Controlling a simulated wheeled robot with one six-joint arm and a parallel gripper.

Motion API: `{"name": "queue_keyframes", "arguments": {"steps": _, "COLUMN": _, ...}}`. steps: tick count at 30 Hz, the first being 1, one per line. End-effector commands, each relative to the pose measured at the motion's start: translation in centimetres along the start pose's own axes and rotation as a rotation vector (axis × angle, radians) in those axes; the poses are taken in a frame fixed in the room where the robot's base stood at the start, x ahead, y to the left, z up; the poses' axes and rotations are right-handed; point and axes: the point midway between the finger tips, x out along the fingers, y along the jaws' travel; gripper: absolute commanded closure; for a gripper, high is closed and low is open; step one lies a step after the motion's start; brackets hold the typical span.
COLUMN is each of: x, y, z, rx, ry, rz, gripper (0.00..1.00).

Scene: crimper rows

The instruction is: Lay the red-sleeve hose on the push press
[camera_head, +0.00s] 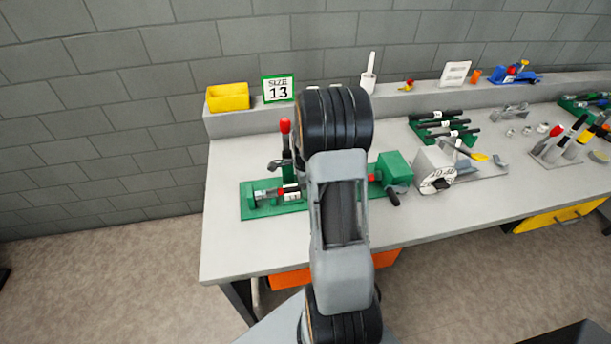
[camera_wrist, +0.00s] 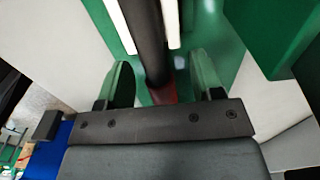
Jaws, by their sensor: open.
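The push press appears to be the green fixture (camera_head: 256,210) on the bench, with a red-knobbed lever (camera_head: 286,127). My arm hides its middle in the head view. A black hose (camera_wrist: 147,35) with a red sleeve (camera_wrist: 163,95) shows in the wrist view, over a green surface (camera_wrist: 208,40) and between two white strips. My gripper (camera_wrist: 164,82) is open, one finger on each side of the hose near the red sleeve. The fingers look apart from the hose. Whether the hose rests fully on the green surface I cannot tell. The gripper is hidden in the head view.
A green block (camera_head: 394,166) and a grey dial unit (camera_head: 434,169) stand right of my arm. Black hoses (camera_head: 444,124) lie on a green rack behind. A size 13 sign (camera_head: 278,88) and yellow bin (camera_head: 228,98) stand on the ledge. The bench's front left is clear.

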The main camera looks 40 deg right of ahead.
Motion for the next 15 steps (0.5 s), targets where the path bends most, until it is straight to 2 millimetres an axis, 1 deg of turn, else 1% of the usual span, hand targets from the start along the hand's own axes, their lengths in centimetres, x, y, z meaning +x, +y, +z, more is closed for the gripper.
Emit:
{"name": "queue_keyframes", "arguments": {"steps": 5, "x": -2.8, "y": -0.1, "z": 0.0, "rx": 0.0, "ry": 0.0, "rz": -0.007, "gripper": 0.39}}
{"name": "queue_keyframes", "arguments": {"steps": 9, "x": -5.8, "y": -0.1, "z": 0.0, "rx": 0.0, "ry": 0.0, "rz": -0.007, "gripper": 0.39}}
{"name": "queue_keyframes", "arguments": {"steps": 15, "x": -9.6, "y": -0.1, "z": 0.0, "rx": 0.0, "ry": 0.0, "rz": -0.006, "gripper": 0.39}}
